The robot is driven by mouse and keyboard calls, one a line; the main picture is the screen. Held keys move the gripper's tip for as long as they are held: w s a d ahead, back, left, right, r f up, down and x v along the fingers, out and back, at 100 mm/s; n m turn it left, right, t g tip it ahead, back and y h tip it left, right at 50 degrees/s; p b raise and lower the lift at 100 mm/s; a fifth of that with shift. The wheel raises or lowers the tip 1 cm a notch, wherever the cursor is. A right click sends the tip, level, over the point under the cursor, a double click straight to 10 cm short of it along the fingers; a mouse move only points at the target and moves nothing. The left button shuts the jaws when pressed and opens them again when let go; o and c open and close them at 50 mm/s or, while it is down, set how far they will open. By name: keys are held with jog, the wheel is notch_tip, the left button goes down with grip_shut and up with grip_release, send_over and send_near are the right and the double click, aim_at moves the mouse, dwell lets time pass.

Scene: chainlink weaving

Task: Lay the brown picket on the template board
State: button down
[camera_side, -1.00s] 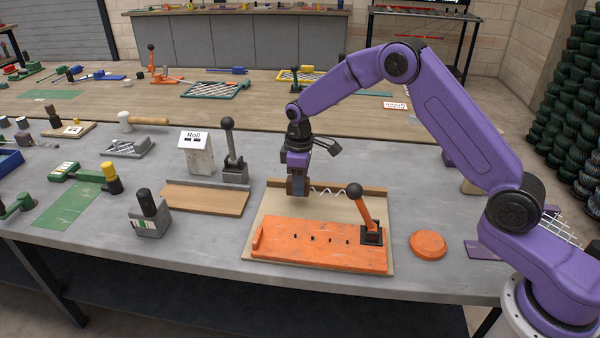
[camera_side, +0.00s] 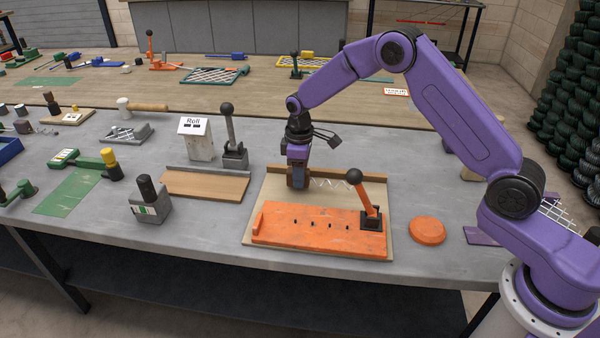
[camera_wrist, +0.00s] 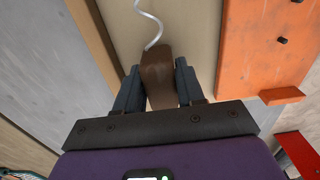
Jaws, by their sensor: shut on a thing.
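My gripper (camera_wrist: 160,88) is shut on the brown picket (camera_wrist: 160,65), a brown block-like piece between its two dark fingers. In the side view the picket (camera_side: 298,180) hangs below my gripper over the beige template board (camera_side: 370,195), near its back ledge. A pale wavy wire (camera_wrist: 152,20) runs out from the picket and also shows to its right in the side view (camera_side: 340,181). I cannot tell whether picket or wire touches the board. The picket's underside is hidden.
An orange block (camera_side: 300,238) with several dark pegs and a lever (camera_side: 367,198) lies along the board's front. An orange disc (camera_side: 427,229) is to its right. A wooden tray (camera_side: 205,185) and a lever stand (camera_side: 235,155) are left. Grey bench between them is clear.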

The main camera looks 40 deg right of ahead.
jog(key=shift+f, duration=0.65)
jog(key=c, duration=0.6)
grip_release()
notch_tip(320, 180, up, 18)
jog(key=shift+f, duration=0.25)
